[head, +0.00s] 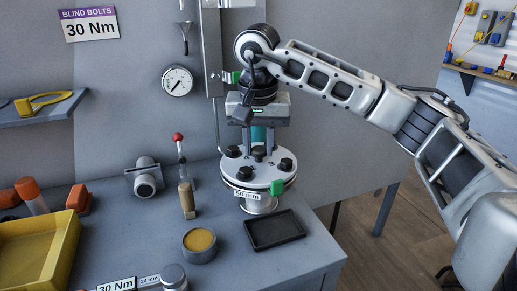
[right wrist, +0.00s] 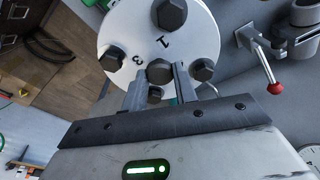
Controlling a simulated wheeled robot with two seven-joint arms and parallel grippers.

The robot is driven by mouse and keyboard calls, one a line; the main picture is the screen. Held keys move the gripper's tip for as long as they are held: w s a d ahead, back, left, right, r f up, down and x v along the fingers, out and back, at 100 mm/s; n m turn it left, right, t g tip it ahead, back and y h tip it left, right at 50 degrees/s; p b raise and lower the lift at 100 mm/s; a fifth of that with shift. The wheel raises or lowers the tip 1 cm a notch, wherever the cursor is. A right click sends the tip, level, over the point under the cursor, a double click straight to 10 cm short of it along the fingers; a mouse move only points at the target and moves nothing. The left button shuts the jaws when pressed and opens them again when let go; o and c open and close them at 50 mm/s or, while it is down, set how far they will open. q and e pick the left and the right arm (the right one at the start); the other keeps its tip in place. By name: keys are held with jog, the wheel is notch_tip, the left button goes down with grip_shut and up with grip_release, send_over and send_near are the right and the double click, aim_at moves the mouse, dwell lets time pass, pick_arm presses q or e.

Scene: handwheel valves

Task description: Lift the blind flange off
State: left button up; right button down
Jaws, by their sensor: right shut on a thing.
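The blind flange (head: 262,178) is a round pale plate on top of a short pipe stand at the bench's right. Several dark hex bolts sit around its face. In the right wrist view the flange (right wrist: 135,38) shows the numbers 1 and 3. My right gripper (head: 259,150) points down over the plate's middle. In the right wrist view its fingers (right wrist: 154,82) are shut on the dark central knob (right wrist: 159,70). The plate looks level; I cannot tell whether there is a gap under it. My left gripper is not in view.
A black tray (head: 275,246) lies empty in front of the flange. A yellow bin (head: 66,250) is at far left. A gauge (head: 177,81) hangs behind.

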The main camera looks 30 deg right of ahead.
aim_at(258, 147)
jog(key=shift+w+r, duration=0.1)
jog(key=shift+r, duration=0.5)
notch_tip(258, 147, up, 2)
jog(key=shift+r, duration=0.1)
jog(key=s+a+r+p, duration=0.2)
jog(key=s+a+r, duration=0.1)
jog(key=a+r, duration=0.6)
jog(key=a, duration=0.4)
jog(key=shift+s+a+r, duration=0.3)
jog(key=shift+s+r, duration=0.05)
jog(key=shift+s, duration=0.05)
